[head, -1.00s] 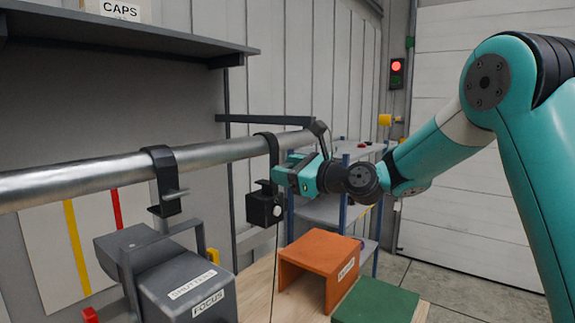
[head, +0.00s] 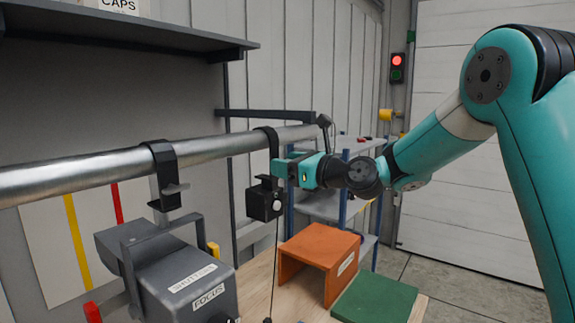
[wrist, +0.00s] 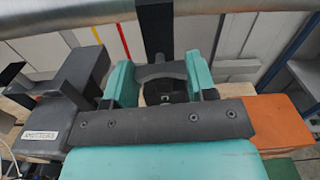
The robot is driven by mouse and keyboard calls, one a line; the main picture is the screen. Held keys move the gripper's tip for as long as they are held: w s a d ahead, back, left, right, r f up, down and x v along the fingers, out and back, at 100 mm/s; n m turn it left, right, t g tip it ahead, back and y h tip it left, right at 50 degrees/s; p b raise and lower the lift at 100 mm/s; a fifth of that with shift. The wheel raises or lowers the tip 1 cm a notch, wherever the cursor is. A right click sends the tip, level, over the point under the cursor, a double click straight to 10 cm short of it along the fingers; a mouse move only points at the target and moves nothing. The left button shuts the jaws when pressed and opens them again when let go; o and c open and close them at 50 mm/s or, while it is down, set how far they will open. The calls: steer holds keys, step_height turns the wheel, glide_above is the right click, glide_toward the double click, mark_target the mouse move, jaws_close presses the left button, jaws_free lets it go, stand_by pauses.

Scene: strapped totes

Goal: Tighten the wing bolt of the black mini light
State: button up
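The black mini light (head: 265,201) hangs from the pipe by a black hook clamp (head: 268,142). In the wrist view the light (wrist: 166,92) shows dark between and beyond my fingers. My gripper (head: 282,170) is at the clamp's lower part, just above and right of the light, pointing left. In the wrist view my two teal fingers (wrist: 161,75) stand apart, with the grey wing bolt (wrist: 162,70) spanning the gap and seeming to touch both.
The metal pipe (head: 90,174) runs across behind my gripper. A larger grey lamp (head: 185,280) labelled SHUTTERS and FOCUS hangs at left from another clamp (head: 163,172). Below are an orange block (head: 318,246) and a green one (head: 375,299). A thin cable hangs under the mini light.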

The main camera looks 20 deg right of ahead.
steer(key=o, duration=0.4)
steer(key=b+v, duration=0.8)
steer(key=v, duration=0.9)
steer(key=shift+d, duration=0.15)
steer(key=shift+s, duration=0.15)
